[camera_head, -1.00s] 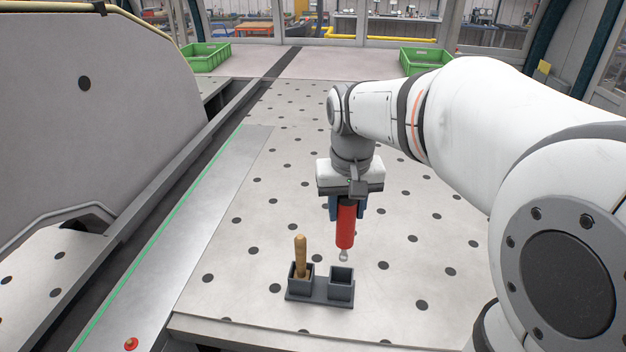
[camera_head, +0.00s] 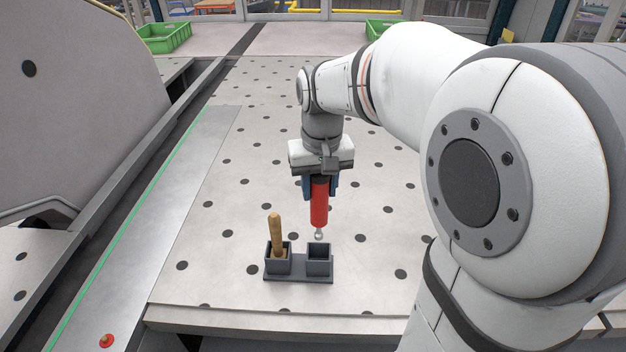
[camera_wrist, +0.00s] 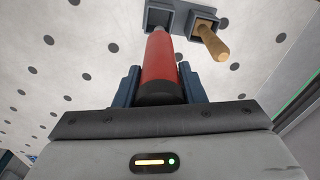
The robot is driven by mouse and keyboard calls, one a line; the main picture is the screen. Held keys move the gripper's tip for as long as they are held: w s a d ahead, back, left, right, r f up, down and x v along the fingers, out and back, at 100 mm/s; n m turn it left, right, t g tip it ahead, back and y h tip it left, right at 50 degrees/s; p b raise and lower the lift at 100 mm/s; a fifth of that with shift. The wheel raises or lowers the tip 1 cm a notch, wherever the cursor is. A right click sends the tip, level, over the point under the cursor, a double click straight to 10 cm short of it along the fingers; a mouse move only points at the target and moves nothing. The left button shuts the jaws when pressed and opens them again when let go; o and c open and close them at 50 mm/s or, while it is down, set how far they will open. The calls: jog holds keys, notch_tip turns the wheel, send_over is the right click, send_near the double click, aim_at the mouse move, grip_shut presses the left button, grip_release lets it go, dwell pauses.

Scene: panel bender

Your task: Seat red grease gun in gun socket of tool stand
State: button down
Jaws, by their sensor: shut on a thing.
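My gripper (camera_head: 320,184) is shut on the red grease gun (camera_head: 319,206) and holds it upright, silver nozzle down. In the head view the nozzle tip shows just above the back of the empty right socket of the grey tool stand (camera_head: 299,279). I cannot tell whether the tip is over the opening or behind it. The left socket holds a wooden handle (camera_head: 276,234), leaning slightly. In the wrist view the red gun (camera_wrist: 160,62) sits between the blue fingers (camera_wrist: 160,88), its nozzle end near the tool stand (camera_wrist: 186,18), with the wooden handle (camera_wrist: 212,42) beside it.
The stand is on a pale table (camera_head: 225,270) with dark round holes, near its front edge. A metal strip with a green line (camera_head: 150,200) and a red button (camera_head: 106,340) lie left. Green crates (camera_head: 165,37) stand at the back. The table around the stand is clear.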

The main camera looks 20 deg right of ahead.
aim_at(319, 224)
jog(key=shift+f+b, duration=3.45)
jog(key=shift+f, duration=1.4)
jog(key=shift+f+b, duration=0.3)
jog(key=shift+f, duration=0.1)
jog(key=c, duration=0.8)
grip_release()
jog(key=shift+c, duration=0.2)
jog(key=r, duration=0.7)
jog(key=shift+s+r, duration=0.3)
jog(key=shift+r, duration=0.1)
